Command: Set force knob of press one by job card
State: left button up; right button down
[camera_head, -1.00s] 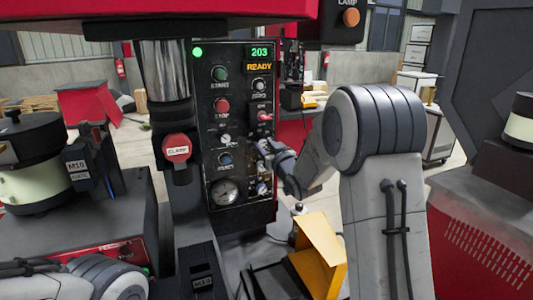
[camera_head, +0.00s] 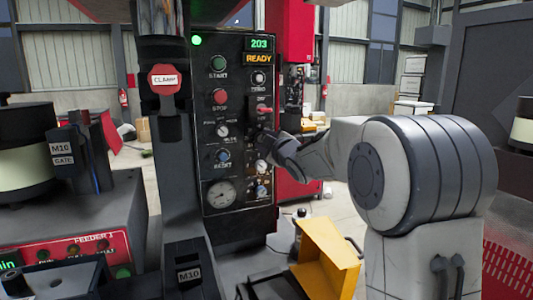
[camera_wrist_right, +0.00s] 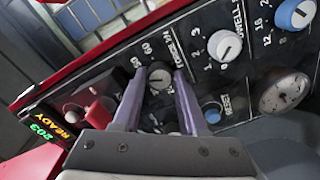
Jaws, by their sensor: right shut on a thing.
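The press control panel (camera_head: 237,110) is black, with a lit display reading 203 and READY (camera_head: 260,50). In the right wrist view, the force knob (camera_wrist_right: 160,80) is dark with a pale pointer mark, under a FORCE kN label with numbers such as 50 and 60. My right gripper (camera_wrist_right: 160,73) has its two fingers on either side of this knob and is shut on it. In the head view, the right gripper (camera_head: 267,139) is at the panel's right side and hides the knob. The exact dial setting is too small to read. My left gripper is out of view. No job card is readable.
The white dwell knob (camera_wrist_right: 224,45), a blue knob (camera_wrist_right: 211,112) and a gauge (camera_wrist_right: 284,90) lie close by. A red lever (camera_head: 268,111) sits just above the right gripper. A red CLAMP handle (camera_head: 164,79) hangs left. A yellow chute (camera_head: 325,258) stands below.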

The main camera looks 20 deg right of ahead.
jog(key=shift+n+b, duration=1.7)
jog(key=shift+n, duration=0.5)
jog(key=shift+c, duration=2.2)
grip_release()
jog(key=shift+s, duration=0.2)
jog(key=s, duration=1)
jog(key=shift+d+r, duration=0.15)
jog(key=shift+r, duration=0.05)
